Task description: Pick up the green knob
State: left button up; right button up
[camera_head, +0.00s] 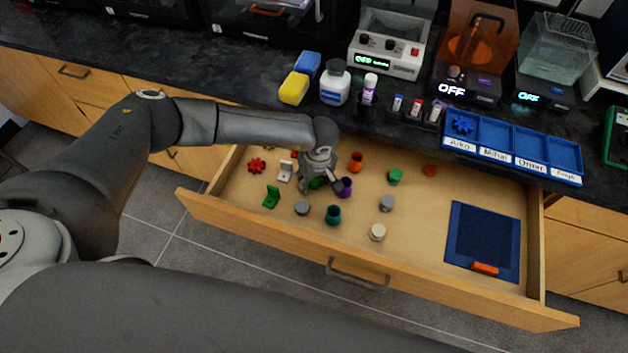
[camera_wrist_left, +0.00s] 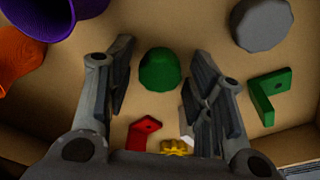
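A green knob (camera_wrist_left: 160,69) lies on the drawer floor. In the left wrist view it sits between the two spread fingers of my left gripper (camera_wrist_left: 160,88), near their tips, with space on both sides. In the head view my left gripper (camera_head: 318,187) points down into the open drawer, and only a small part of the green knob (camera_head: 316,183) shows beneath it. The fingers are apart and hold nothing. Another green round piece (camera_head: 394,177) stands farther right in the drawer. My right gripper is not in view.
The drawer (camera_head: 415,262) is open. Near the gripper are a purple cup (camera_head: 345,187), a grey knob (camera_head: 302,208), a green bracket (camera_head: 271,197) and a red bracket (camera_wrist_left: 143,132). A blue tray (camera_head: 483,238) lies at the drawer's right. The counter overhangs its back.

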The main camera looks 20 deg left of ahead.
pick_arm(q)
jog(key=c, duration=0.4)
jog(key=shift+c, duration=0.2)
